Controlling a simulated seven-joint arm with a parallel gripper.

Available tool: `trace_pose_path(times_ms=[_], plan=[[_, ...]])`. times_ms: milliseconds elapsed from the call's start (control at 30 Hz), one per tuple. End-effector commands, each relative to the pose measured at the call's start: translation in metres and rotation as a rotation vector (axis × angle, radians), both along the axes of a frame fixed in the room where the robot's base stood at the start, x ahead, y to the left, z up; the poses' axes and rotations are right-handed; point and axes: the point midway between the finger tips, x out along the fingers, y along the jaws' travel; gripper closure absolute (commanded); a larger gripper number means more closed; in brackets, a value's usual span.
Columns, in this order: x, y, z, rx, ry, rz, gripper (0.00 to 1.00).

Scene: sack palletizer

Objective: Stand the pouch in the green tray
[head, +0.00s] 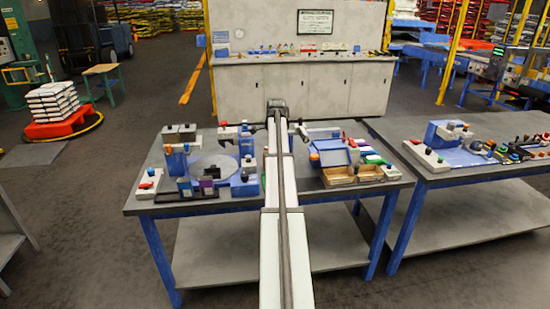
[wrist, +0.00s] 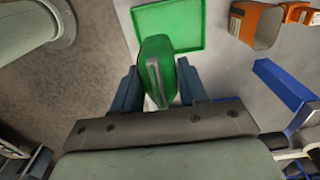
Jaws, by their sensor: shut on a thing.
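In the wrist view, my gripper (wrist: 160,88) is shut on a green pouch (wrist: 155,50), which sits between its two blue-grey fingers. A pale grey strip runs along the side of the pouch facing the camera. The green tray (wrist: 192,25) lies on the light grey surface just beyond the pouch. The tray's visible floor is bare. The pouch covers part of the tray's near edge in the picture; I cannot tell its height above the tray or whether they touch. In the head view, my arm hides the middle of the bench, and I cannot make out the pouch there.
An open orange container (wrist: 254,26) stands right of the tray, with smaller orange objects (wrist: 297,13) farther right. A blue bar-like object (wrist: 285,84) lies nearer on the right. In the head view, the workbench (head: 225,211) carries many small items on both sides of my arm.

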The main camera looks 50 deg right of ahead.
Motion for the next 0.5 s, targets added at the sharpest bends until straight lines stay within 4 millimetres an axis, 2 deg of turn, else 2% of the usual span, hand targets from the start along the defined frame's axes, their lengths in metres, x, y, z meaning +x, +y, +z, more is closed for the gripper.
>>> trace_pose_path(times_ms=[500], plan=[[0.000,0.001,-0.036,0.001,0.001,-0.003,0.90]])
